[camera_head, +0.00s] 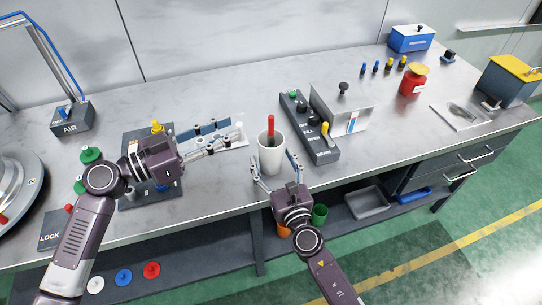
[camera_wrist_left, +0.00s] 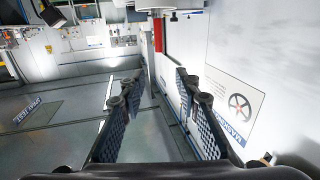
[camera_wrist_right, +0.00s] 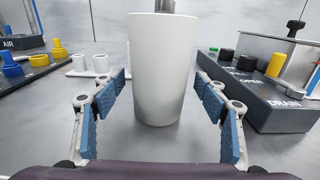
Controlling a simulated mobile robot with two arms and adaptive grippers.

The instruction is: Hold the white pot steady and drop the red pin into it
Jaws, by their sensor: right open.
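The white pot (camera_head: 271,160) stands upright on the grey bench. In the right wrist view the pot (camera_wrist_right: 160,70) stands between my right gripper's (camera_wrist_right: 164,88) two fingers, with gaps on both sides. A grey shank (camera_wrist_right: 165,5) shows above the rim. My right gripper (camera_head: 273,170) is open around the pot in the head view. My left gripper (camera_head: 226,138) is open and empty, left of the pot. The red pin (camera_wrist_left: 158,35) shows beyond its fingers in the left wrist view.
A dark switch box (camera_head: 310,130) and an upright metal plate (camera_head: 340,110) stand close to the pot's right. A white tray (camera_head: 230,140) lies behind my left gripper. A red canister (camera_head: 413,80) stands further right. The bench front edge runs below the pot.

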